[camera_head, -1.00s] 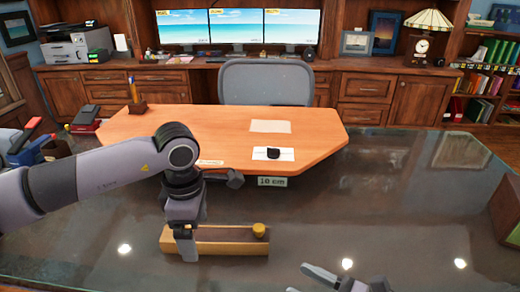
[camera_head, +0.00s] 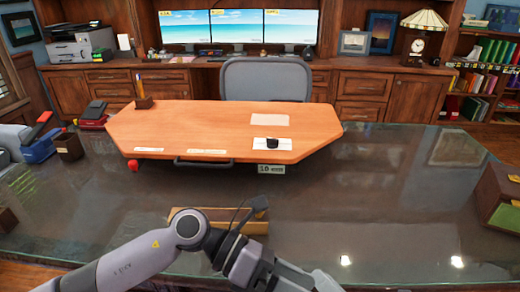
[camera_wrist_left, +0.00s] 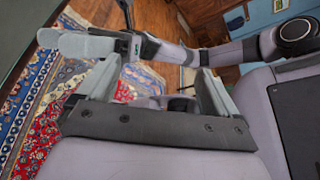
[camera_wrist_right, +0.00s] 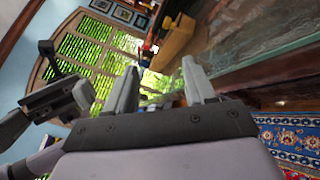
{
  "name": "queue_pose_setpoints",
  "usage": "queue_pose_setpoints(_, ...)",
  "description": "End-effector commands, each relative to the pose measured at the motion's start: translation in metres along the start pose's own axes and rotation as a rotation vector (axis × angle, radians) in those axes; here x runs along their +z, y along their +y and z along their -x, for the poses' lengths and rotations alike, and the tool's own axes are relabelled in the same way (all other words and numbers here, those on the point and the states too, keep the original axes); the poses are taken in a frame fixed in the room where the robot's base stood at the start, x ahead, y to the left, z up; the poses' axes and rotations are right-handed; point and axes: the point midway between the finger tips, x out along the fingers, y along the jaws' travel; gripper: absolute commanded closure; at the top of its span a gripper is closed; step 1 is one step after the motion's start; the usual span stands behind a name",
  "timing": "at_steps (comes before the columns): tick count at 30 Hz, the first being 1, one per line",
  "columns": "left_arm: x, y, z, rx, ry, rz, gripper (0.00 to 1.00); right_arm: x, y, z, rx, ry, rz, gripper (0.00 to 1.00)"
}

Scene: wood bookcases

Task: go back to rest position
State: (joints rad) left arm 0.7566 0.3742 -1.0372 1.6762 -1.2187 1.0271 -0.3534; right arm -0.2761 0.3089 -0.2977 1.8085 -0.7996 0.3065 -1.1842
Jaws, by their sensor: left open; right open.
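In the head view my left arm (camera_head: 130,262) comes in from the lower left and bends over the front of the glass table. Its wrist is low in the picture, in front of the long wooden tray.
The long wooden tray (camera_head: 185,213) on the glass table (camera_head: 390,215) is partly hidden by my arm. An orange wooden board (camera_head: 215,118) bears a black object (camera_head: 272,143) on white paper. A box (camera_head: 503,200) stands at the right. My arms are close together in both wrist views.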

Motion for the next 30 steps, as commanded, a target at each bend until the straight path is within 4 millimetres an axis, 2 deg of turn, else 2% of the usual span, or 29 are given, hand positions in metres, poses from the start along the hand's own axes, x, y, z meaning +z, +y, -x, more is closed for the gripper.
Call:
queue_pose_setpoints(3, 0.021, -0.016, -0.003, -0.131, -0.261, 0.189, 0.06, 0.003, -0.011, 0.009, -0.069, -0.062, -0.230, 0.46)
queue_pose_setpoints(7, 0.041, -0.018, 0.013, -0.247, -0.540, 0.419, 0.06, 0.003, -0.024, 0.021, -0.138, -0.133, -0.484, 0.46)
queue_pose_setpoints(11, 0.048, -0.002, 0.041, -0.345, -0.811, 0.675, 0.06, 0.000, -0.038, 0.035, -0.205, -0.211, -0.738, 0.46)
queue_pose_setpoints(14, 0.040, 0.020, 0.067, -0.406, -1.012, 0.883, 0.06, -0.004, -0.049, 0.046, -0.253, -0.275, -0.931, 0.46)
queue_pose_setpoints(16, 0.026, 0.038, 0.086, -0.442, -1.150, 1.033, 0.06, -0.008, -0.056, 0.055, -0.286, -0.323, -1.067, 0.46)
queue_pose_setpoints(20, -0.018, 0.074, 0.117, -0.493, -1.399, 1.323, 0.06, -0.018, -0.069, 0.072, -0.343, -0.417, -1.316, 0.46)
queue_pose_setpoints(23, -0.068, 0.099, 0.135, -0.519, -1.585, 1.551, 0.06, -0.028, -0.077, 0.086, -0.385, -0.495, -1.504, 0.46)
queue_pose_setpoints(26, -0.127, 0.116, 0.148, -0.535, -1.765, 1.780, 0.06, -0.039, -0.084, 0.100, -0.425, -0.578, -1.690, 0.46)
queue_pose_setpoints(27, -0.153, 0.120, 0.151, -0.534, -1.833, 1.869, 0.06, -0.044, -0.086, 0.106, -0.440, -0.612, -1.762, 0.46)
queue_pose_setpoints(30, -0.212, 0.124, 0.154, -0.537, -1.982, 2.069, 0.06, -0.056, -0.091, 0.118, -0.471, -0.692, -1.921, 0.46)
